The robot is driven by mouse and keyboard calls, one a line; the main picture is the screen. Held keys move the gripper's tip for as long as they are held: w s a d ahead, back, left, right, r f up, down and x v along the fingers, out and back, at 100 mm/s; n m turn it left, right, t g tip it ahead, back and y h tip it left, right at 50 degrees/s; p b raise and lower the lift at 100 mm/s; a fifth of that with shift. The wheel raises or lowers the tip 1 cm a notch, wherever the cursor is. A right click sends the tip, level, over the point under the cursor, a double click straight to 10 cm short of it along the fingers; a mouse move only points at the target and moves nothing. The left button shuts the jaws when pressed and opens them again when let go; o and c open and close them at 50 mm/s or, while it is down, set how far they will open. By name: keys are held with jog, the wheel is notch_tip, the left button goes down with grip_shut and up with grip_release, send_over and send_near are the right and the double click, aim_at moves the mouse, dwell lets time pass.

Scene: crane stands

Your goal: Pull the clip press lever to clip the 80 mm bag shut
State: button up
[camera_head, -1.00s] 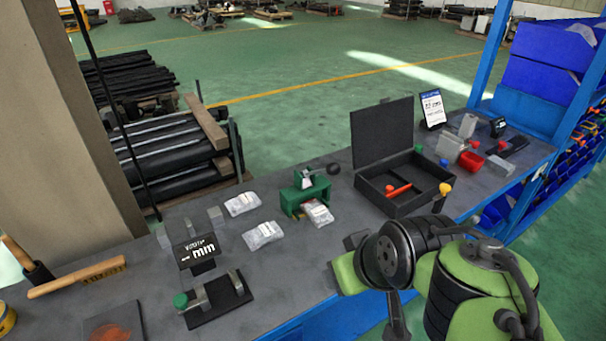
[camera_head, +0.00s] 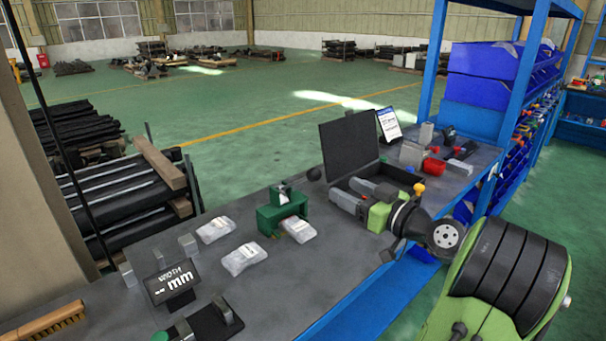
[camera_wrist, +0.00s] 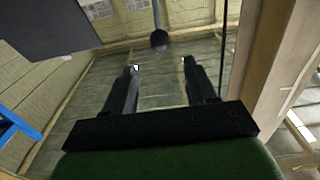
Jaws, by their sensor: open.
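The green clip press (camera_head: 270,219) stands on the bench. Its lever ends in a round black knob (camera_head: 314,174) at the press's right. A clear bag (camera_head: 299,229) lies at the press's front right; how far it sits inside the press is unclear. My gripper (camera_head: 342,188) is open and empty in front of the black case, its fingers pointing left toward the knob. In the wrist view the knob (camera_wrist: 160,41) appears between and beyond the open fingertips (camera_wrist: 159,66), apart from them. No bag's width can be read.
Two more bags (camera_head: 216,230) (camera_head: 243,258) lie left of the press. A width display (camera_head: 174,280) reading "-- mm" stands at the front left. The black case's raised lid (camera_head: 350,145) is close behind my gripper. Red and grey items (camera_head: 433,167) stand farther right.

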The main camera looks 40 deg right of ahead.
aim_at(309, 171)
jog(key=w, duration=0.6)
jog(key=w+p, duration=0.1)
jog(key=w, duration=0.5)
jog(key=shift+w+a, duration=0.2)
jog(key=shift+w, duration=0.15)
jog(key=shift+c, duration=0.2)
grip_shut()
